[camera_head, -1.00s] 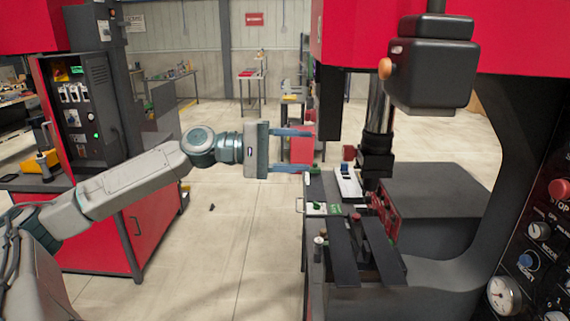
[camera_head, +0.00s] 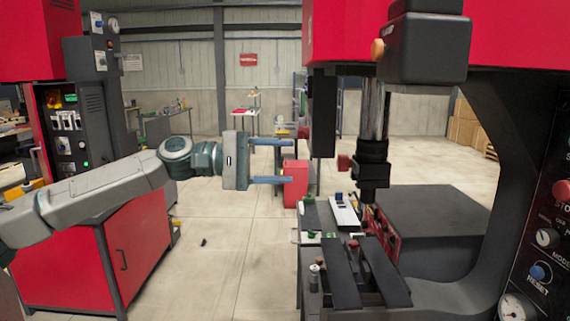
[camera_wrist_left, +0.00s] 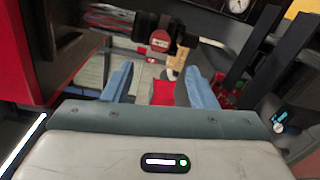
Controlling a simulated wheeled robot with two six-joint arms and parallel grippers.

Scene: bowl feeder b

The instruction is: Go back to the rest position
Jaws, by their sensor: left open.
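My left gripper (camera_head: 270,161) reaches in from the left in the head view, its two blue fingers spread apart and pointing right. Nothing is between the fingers. It is in the air, left of the black press column and above the floor. In the left wrist view the fingers (camera_wrist_left: 158,85) are also apart, with the press parts beyond them. My right gripper is not in either view.
A red and black press machine (camera_head: 425,50) stands on the right, with a black ram (camera_head: 371,165) and two dark rails (camera_head: 342,275) below. A control panel (camera_head: 540,245) is at the far right. A red cabinet (camera_head: 135,235) stands left. Open floor (camera_head: 220,270) lies between.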

